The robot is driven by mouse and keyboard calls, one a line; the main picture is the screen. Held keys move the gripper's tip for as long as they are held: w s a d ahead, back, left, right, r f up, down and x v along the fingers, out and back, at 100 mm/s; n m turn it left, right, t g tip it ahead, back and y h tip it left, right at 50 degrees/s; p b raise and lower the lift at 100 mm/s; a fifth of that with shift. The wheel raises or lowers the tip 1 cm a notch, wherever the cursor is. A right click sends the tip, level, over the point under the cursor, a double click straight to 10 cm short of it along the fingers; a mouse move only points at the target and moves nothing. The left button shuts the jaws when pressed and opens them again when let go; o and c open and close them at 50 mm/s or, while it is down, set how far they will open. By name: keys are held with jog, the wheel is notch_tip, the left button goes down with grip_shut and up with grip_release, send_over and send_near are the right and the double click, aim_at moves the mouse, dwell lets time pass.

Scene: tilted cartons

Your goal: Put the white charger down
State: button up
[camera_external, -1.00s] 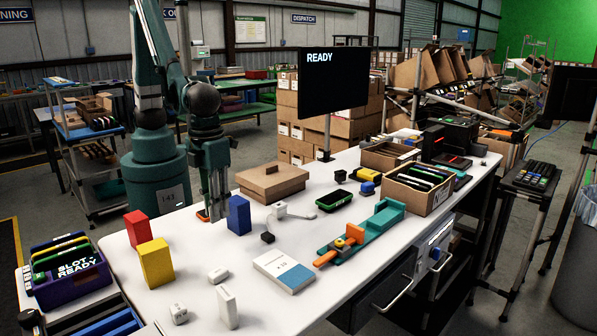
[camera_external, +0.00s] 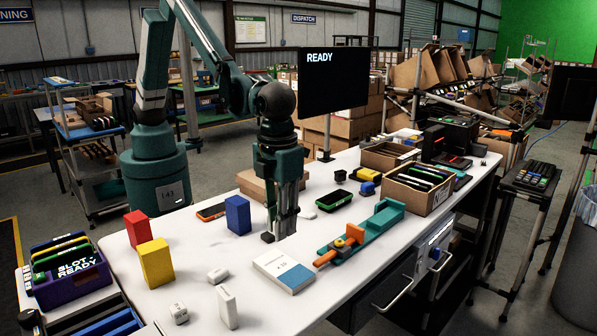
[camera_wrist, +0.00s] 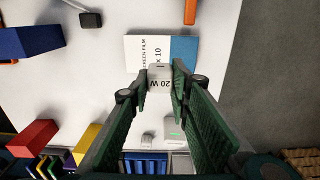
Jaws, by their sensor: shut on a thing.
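The white charger (camera_wrist: 160,78), marked "20 W", sits between the two fingers of my gripper in the wrist view. My gripper (camera_external: 284,232) is shut on it and points down over the white table (camera_external: 205,248), just behind the white-and-blue screen film box (camera_external: 284,270). In the wrist view, the charger overlaps the near edge of that box (camera_wrist: 160,48). The charger is hard to make out in the external view, where the fingers hide it. I cannot tell whether it touches the table.
A small black cube (camera_external: 267,237) lies left of my fingers. A teal-and-orange fixture (camera_external: 365,232) is at right. Small white blocks (camera_external: 218,275) lie in front.

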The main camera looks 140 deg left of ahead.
jog(key=shift+w, duration=0.1)
dwell(0.3)
send_over(282, 268)
jog(key=shift+f, duration=3.15)
jog(key=shift+f, duration=1.85)
jog(key=shift+f, duration=0.1)
jog(key=o, duration=0.4)
jog(key=shift+f+b, duration=0.1)
jog(key=shift+b, duration=0.2)
jog(key=o, duration=0.5)
jog(key=shift+r, duration=0.2)
